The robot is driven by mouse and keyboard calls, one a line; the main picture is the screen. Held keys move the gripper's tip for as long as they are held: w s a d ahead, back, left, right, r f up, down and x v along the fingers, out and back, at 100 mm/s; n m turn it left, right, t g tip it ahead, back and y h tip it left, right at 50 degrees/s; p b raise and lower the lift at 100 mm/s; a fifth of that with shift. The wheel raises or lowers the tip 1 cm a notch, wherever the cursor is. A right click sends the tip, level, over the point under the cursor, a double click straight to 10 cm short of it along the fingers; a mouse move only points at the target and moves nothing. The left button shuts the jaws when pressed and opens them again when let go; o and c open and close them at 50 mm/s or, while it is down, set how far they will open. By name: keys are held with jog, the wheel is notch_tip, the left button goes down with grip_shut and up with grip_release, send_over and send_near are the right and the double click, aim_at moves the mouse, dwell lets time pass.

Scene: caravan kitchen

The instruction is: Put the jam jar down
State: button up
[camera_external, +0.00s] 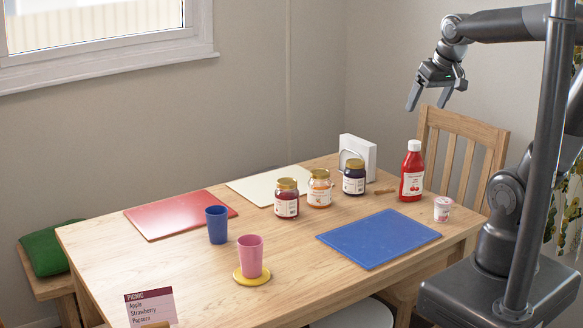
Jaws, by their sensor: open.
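Three glass jars with gold lids and pale labels stand upright on the wooden table (190,262), near its middle. One jar is red (287,205), one is orange (319,193), and one is dark purple (353,182). I cannot tell from the labels which of them the task means. The red jar is nearest the camera and the dark one is farthest back. My gripper (428,105) is open and empty, high above the back right of the table. It is well apart from all three jars, with its fingers pointing down.
A ketchup bottle (412,172), a small tub (443,209) and a white napkin holder (364,150) stand nearby. Red (180,213), cream (262,187) and blue (378,239) mats lie flat. A blue cup (217,225) and a pink cup (250,256) stand at left. The front left is fairly clear.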

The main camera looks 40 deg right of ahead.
jog(key=shift+n+t, duration=0.4)
jog(key=shift+n, duration=0.3)
jog(key=s, duration=0.1)
jog(key=s+f, duration=0.1)
jog(key=s, duration=0.3)
jog(key=shift+s+a+f, duration=0.15)
jog(key=shift+a+f, duration=0.1)
jog(key=shift+f, duration=0.15)
